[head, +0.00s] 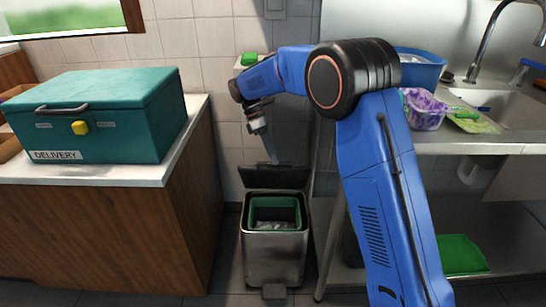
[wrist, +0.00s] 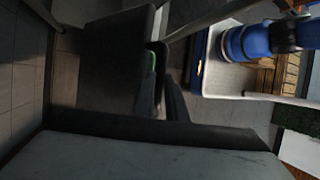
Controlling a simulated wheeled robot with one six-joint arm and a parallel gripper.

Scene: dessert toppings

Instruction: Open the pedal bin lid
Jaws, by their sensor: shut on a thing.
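The metal pedal bin (head: 275,262) stands on the floor between the two counters. Its dark lid (head: 287,178) is raised at the back, and the green inner bucket (head: 262,214) shows with something pale inside. The pedal (head: 274,291) is at the bin's front foot. My gripper (head: 273,159) points down at the raised lid's upper edge, shut on the lid as far as the view shows; the fingertips are small and dark there. In the wrist view dark panels fill much of the picture close up, and the grip itself is hard to make out.
A teal delivery box (head: 95,115) sits on the left counter (head: 190,140). A blue basin (head: 420,70), a purple-patterned tub (head: 424,110) and a sink (head: 510,105) are on the right. A green tray (head: 460,254) lies on the lower shelf. The floor before the bin is clear.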

